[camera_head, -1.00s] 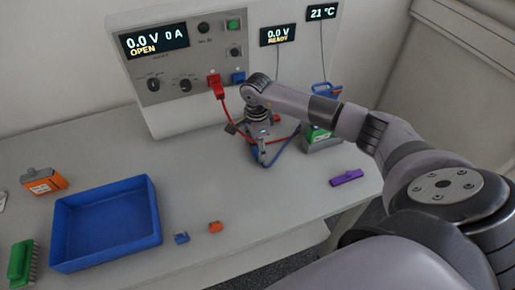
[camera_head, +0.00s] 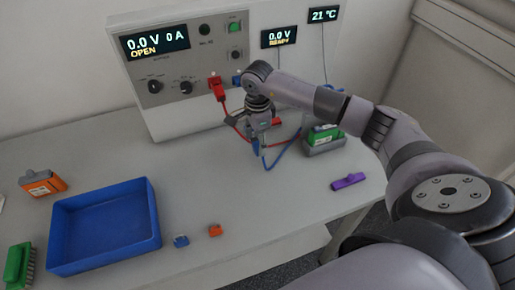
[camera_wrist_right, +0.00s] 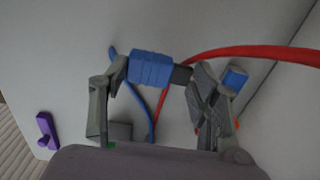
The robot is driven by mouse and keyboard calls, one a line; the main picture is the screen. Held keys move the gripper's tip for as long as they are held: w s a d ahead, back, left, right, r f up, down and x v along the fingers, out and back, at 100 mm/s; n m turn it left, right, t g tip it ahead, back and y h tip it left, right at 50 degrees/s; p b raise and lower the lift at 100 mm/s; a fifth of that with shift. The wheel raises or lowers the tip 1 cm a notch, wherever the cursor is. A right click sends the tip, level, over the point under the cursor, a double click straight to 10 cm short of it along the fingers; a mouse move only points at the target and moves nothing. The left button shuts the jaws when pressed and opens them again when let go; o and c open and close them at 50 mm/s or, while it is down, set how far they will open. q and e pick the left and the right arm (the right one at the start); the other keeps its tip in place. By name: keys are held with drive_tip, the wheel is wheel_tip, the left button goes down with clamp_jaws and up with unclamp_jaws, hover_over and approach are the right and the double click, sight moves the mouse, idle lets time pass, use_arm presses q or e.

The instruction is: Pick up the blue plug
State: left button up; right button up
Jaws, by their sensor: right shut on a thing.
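The blue plug (camera_wrist_right: 150,68) is between the fingers of my right gripper (camera_wrist_right: 156,72) in the right wrist view, with its grey end toward one finger. In the head view the right gripper (camera_head: 258,138) points down in front of the cycler, and the blue plug (camera_head: 256,147) shows below it, partly hidden by the fingers. The gripper is shut on the plug. A blue cable (camera_head: 284,152) curves right from the plug toward the green battery (camera_head: 322,140). My left gripper is in neither view.
The cycler (camera_head: 160,105) has a red plug (camera_head: 217,88) in its panel, and a red cable (camera_wrist_right: 245,52) passes close to the gripper. A purple object (camera_head: 348,181), a blue tray (camera_head: 105,265) and an orange battery (camera_head: 42,183) lie on the table.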

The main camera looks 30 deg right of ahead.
sight(257, 143)
wheel_tip(257, 143, up, 16)
drive_tip(key=b, duration=0.3)
drive_tip(key=w+d+f+p, duration=0.2)
drive_tip(key=w+p, duration=0.5)
drive_tip(key=w, duration=0.2)
drive_tip(key=shift+d+f, duration=0.2)
drive_tip(key=shift+f, duration=0.1)
idle(0.6)
drive_tip(key=shift+w+r, duration=0.1)
drive_tip(key=shift+r, duration=0.15)
idle(1.0)
drive_tip(key=shift+s+f, duration=0.15)
drive_tip(key=shift+s, duration=0.05)
idle(0.8)
